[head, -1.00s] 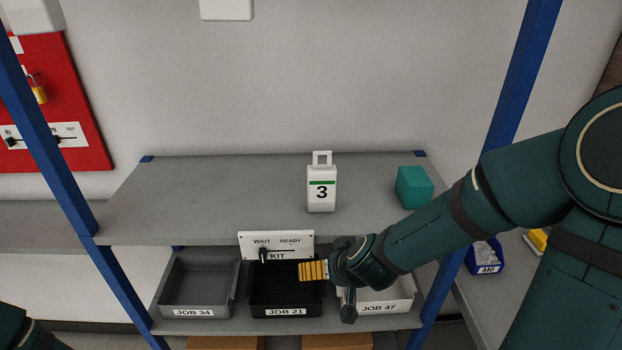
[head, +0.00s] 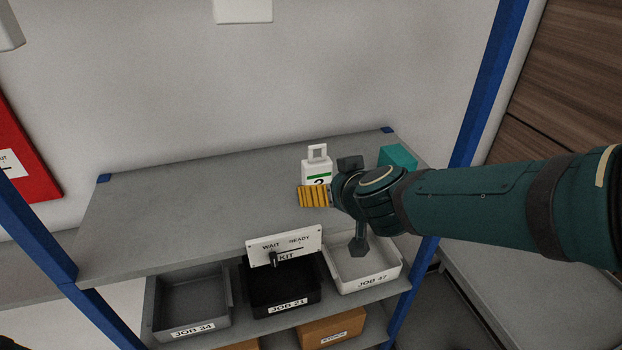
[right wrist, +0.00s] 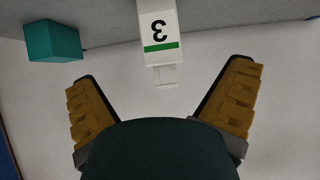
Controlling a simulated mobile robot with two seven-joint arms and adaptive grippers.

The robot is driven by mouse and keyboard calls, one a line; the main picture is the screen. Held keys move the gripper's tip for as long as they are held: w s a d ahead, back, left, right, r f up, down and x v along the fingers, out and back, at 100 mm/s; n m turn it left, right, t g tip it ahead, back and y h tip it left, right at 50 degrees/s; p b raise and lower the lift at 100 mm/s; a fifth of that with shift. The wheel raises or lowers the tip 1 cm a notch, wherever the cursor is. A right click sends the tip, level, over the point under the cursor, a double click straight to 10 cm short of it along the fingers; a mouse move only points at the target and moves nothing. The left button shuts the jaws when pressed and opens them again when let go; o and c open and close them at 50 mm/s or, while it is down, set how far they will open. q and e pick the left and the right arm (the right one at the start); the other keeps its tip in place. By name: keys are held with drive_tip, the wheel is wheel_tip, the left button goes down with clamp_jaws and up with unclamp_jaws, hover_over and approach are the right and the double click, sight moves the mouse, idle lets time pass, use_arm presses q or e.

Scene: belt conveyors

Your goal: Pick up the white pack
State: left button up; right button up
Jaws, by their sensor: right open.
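The white pack (head: 315,168) stands upright on the upper grey shelf, with a loop handle on top, a green stripe and a "3". Its lower part is hidden behind my right gripper (head: 314,196) in the head view. In the right wrist view the pack (right wrist: 159,30) appears upside down, centred between and beyond the two yellow fingers. My right gripper (right wrist: 161,78) is open and empty, with its fingers apart on either side of the pack's line. I cannot see contact with the pack. My left gripper is not in view.
A teal block (head: 398,156) stands right of the pack, partly behind my right arm; it also shows in the right wrist view (right wrist: 54,41). Below are bins JOB 34 (head: 192,329), JOB 21 (head: 287,303) and JOB 47 (head: 371,282). A WAIT/READY switch panel (head: 300,243) sits at the shelf's front edge.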

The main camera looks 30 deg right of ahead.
sight(319, 181)
drive_tip(key=b+x, duration=0.1)
drive_tip(key=x, duration=0.7)
drive_tip(key=shift+s+b, duration=0.1)
drive_tip(key=shift+b, duration=0.2)
drive_tip(key=shift+w+r+b+x, duration=0.15)
drive_tip(key=shift+b+x, duration=0.3)
drive_tip(key=shift+x, duration=1.05)
drive_tip(key=shift+w+r+b+x, duration=0.15)
drive_tip(key=shift+b+x, duration=0.3)
drive_tip(key=shift+x, duration=1.05)
drive_tip(key=shift+s, duration=0.15)
drive_tip(key=c, duration=1.2)
